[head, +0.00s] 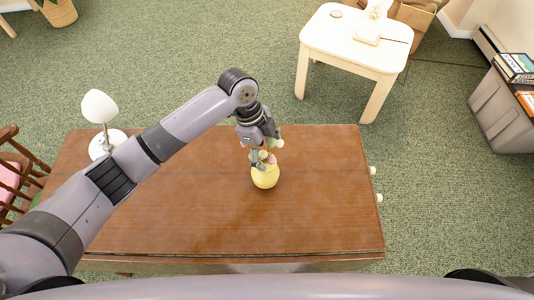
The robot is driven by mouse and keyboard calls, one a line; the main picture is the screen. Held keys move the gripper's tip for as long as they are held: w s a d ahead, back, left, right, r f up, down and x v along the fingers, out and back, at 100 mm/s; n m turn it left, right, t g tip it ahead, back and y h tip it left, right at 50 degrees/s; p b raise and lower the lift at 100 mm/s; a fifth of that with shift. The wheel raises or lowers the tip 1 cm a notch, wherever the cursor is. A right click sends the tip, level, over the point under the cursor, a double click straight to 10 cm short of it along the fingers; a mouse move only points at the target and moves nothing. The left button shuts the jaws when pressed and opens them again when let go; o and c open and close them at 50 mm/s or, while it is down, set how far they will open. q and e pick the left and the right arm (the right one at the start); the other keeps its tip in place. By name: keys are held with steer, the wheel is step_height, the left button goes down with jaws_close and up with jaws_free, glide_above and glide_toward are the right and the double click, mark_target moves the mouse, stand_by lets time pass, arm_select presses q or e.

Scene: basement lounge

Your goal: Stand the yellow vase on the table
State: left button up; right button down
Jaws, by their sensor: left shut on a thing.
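The yellow vase (265,177) is small and rounded, with pale flowers or leaves at its top. It is over the middle of the brown wooden table (312,215) and looks upright. My left gripper (258,163) comes down from above and is shut on the vase at its top, with the fingers partly hidden among the flowers. From this angle I cannot tell whether the vase's base touches the table. My right gripper is not in view.
A white lamp (101,108) stands at the table's left end, beside my left arm. A wooden chair (17,172) is at the left. A cream side table (352,42) stands behind at the right. A grey bin (504,108) is at far right. The table's right half is clear.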

arm_select(q)
steer(key=shift+f, duration=0.9)
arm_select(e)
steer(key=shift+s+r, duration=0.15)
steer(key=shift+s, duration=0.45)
arm_select(q)
steer(key=o, duration=1.6)
steer(key=shift+f, duration=0.15)
steer(key=o, duration=0.4)
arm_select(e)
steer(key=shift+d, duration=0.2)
arm_select(q)
steer(key=shift+o, duration=0.2)
steer(key=b+v, duration=0.2)
steer(key=v, duration=1)
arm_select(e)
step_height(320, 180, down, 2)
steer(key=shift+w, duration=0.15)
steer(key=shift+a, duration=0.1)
